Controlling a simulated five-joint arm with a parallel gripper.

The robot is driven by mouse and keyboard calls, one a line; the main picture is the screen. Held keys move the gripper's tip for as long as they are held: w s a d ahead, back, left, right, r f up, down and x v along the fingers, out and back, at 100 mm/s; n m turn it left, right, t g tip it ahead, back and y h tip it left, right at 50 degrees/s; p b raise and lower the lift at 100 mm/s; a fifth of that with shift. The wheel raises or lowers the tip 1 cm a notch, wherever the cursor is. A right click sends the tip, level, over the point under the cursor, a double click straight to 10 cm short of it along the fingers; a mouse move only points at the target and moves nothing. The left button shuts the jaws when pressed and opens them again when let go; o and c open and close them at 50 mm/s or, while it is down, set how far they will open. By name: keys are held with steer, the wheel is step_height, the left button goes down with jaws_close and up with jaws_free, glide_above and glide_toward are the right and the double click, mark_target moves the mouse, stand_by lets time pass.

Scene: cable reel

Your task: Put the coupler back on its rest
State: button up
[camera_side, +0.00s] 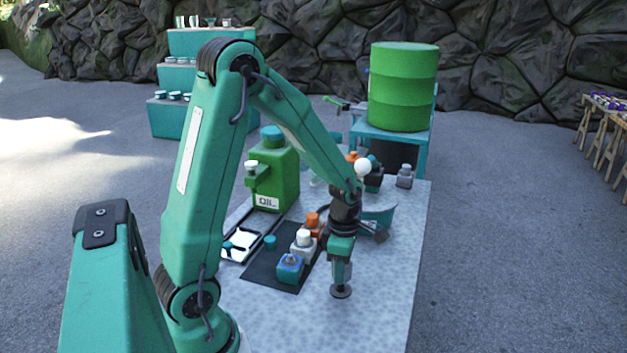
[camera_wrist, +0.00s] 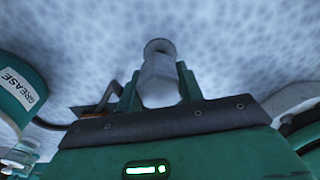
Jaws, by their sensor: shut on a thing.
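My gripper (camera_side: 341,262) points down over the front right of the work table. In the wrist view, my gripper (camera_wrist: 160,88) is shut on a pale grey cylindrical piece, seemingly the coupler (camera_wrist: 158,74), with a round ringed end beyond the fingertips. In the side view a dark round disc (camera_side: 341,292) shows right below the fingers. I cannot tell whether it is the coupler's end or a separate base, or whether it touches the table. I cannot pick out the rest with certainty.
A teal container marked GREASE (camera_wrist: 22,90) is left in the wrist view. On the table (camera_side: 385,310) are a green oil can (camera_side: 277,180), a dark mat (camera_side: 262,272) and a blue block (camera_side: 290,267). The table's front right is clear. A green drum (camera_side: 403,88) stands behind.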

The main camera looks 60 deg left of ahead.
steer(key=shift+f, duration=1.55)
steer(key=o, duration=1.2)
steer(key=shift+r, duration=0.15)
steer(key=shift+r, duration=3.75)
